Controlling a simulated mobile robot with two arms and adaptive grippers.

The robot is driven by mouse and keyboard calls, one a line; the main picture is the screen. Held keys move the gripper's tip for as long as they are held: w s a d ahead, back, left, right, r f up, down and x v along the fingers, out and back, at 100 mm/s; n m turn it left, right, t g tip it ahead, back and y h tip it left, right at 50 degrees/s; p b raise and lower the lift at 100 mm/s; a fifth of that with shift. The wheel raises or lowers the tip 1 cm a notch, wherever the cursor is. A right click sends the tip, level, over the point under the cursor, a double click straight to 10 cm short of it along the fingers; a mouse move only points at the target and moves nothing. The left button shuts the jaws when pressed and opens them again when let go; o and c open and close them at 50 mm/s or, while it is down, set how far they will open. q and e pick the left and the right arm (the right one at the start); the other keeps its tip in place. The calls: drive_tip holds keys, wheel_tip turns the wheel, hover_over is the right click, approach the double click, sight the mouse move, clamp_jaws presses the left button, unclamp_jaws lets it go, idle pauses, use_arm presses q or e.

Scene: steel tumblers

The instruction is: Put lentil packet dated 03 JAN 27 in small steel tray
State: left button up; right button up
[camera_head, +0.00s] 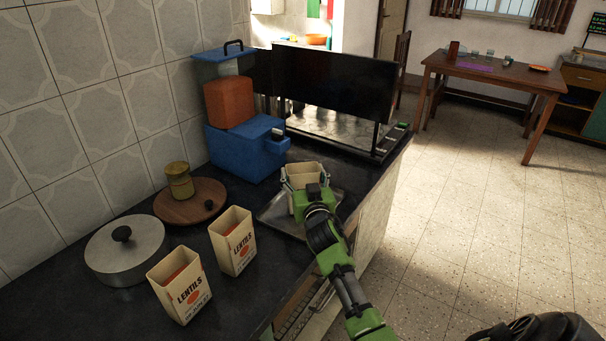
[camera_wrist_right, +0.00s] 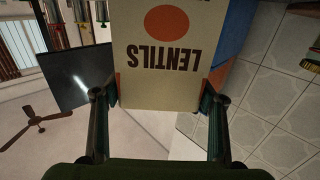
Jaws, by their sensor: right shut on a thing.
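My right gripper (camera_head: 305,183) is shut on a cream lentil packet (camera_head: 302,172) at the small steel tray (camera_head: 275,212). The right wrist view shows this packet (camera_wrist_right: 165,75) between the two fingers, with LENTILS and an orange dot; no date is readable. I cannot tell whether the packet touches the tray. Two more open-topped lentil packets stand upright on the dark counter, one in front (camera_head: 181,287) and one behind it to the right (camera_head: 233,242). The front one carries small date print, too small to read surely. My left gripper is not in view.
A lidded steel pot (camera_head: 126,252), a round wooden board (camera_head: 188,207) with a yellowish container (camera_head: 179,180), and a blue and orange appliance (camera_head: 245,148) stand along the tiled wall. A dark-panelled stove (camera_head: 335,80) is behind the tray. The counter's right edge runs close beside the tray.

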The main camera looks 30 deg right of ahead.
drive_tip(key=o, duration=1.9)
drive_tip(key=shift+r+p, duration=0.2)
drive_tip(key=shift+p, duration=0.1)
drive_tip(key=shift+s+a+f, duration=0.15)
drive_tip(key=shift+s+f, duration=0.05)
drive_tip(key=shift+s, duration=0.1)
drive_tip(key=b+v, duration=0.1)
drive_tip(key=v, duration=1)
drive_tip(key=shift+s+a+r, duration=0.1)
drive_tip(key=shift+s, duration=0.1)
